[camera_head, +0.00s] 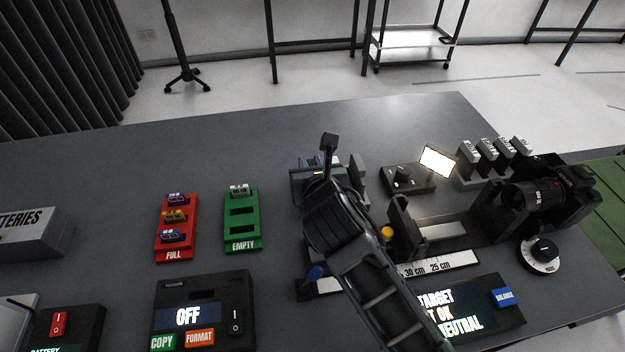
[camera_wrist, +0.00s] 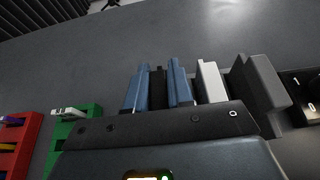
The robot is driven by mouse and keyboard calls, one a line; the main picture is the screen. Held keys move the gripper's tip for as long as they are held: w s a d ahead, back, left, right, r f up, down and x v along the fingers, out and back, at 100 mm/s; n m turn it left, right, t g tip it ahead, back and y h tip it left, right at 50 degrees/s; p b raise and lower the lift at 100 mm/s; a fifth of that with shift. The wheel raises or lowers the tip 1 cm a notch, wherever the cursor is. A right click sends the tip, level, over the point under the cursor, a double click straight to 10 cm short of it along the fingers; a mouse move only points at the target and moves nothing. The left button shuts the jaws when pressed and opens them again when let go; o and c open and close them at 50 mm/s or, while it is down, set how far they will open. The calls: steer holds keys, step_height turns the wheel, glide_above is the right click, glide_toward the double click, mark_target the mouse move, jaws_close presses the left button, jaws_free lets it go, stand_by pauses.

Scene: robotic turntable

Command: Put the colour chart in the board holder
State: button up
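My gripper (camera_wrist: 157,82) points down into a group of upright boards. Its two blue fingers stand on either side of a dark upright board (camera_wrist: 158,90). Whether they press on it is unclear, and its face is hidden, so I cannot tell if it is the colour chart. A pale board (camera_wrist: 210,82) stands just right of the fingers, beside a thick dark block (camera_wrist: 264,82). In the head view my arm covers most of this group. A dark upright bracket (camera_head: 403,228), apparently the board holder, stands right of my arm, behind the distance scale (camera_head: 440,264); no board is visible in it.
A camera (camera_head: 540,195) stands at the right, near a lit panel (camera_head: 438,161) and several grey blocks (camera_head: 490,152). Red (camera_head: 176,245) and green (camera_head: 242,228) battery trays lie left of my arm. A copy box (camera_head: 203,310) is in front. The table's back left is clear.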

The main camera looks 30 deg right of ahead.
jaws_close()
